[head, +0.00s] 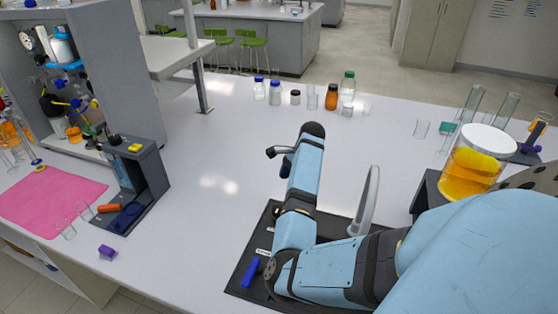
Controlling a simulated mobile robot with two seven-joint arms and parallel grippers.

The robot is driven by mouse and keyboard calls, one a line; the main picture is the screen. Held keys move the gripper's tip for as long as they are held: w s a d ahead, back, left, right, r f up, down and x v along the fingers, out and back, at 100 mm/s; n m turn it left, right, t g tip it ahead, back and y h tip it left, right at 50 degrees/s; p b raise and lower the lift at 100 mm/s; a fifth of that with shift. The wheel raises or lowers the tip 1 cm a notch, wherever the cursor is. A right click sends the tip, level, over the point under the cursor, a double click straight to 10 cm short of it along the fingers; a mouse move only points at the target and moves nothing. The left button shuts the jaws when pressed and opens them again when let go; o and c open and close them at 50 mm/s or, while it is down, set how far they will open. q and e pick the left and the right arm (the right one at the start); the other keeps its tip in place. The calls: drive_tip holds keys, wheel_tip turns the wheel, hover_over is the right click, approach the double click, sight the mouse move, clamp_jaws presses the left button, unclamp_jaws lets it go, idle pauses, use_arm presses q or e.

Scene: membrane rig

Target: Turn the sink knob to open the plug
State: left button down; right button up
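The dark sink (239,284) is set in the white bench at the lower middle. Small white labels show on its left rim. A blue knob (250,272) stands at that rim, just left of my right arm's elbow. A curved grey faucet (367,203) rises behind the arm. My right arm covers most of the basin, and the plug is hidden. My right gripper (279,159) shows only as small dark parts beside the far end of the arm, above the bench beyond the sink and well away from the knob. Its opening cannot be made out. My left gripper is out of view.
Several bottles and small glasses (331,97) stand at the back of the bench. A beaker of amber liquid (473,165) stands at the right. A dark rack (140,180), a pink mat (50,200) and a purple piece (106,251) are at the left. The bench middle is clear.

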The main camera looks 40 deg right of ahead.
sight(278, 208)
drive_tip(key=x, duration=0.9)
drive_tip(key=shift+a+f, duration=0.15)
drive_tip(key=shift+f, duration=0.2)
drive_tip(key=shift+w+a+f, duration=0.1)
drive_tip(key=shift+f, duration=0.6)
drive_tip(key=c, duration=0.9)
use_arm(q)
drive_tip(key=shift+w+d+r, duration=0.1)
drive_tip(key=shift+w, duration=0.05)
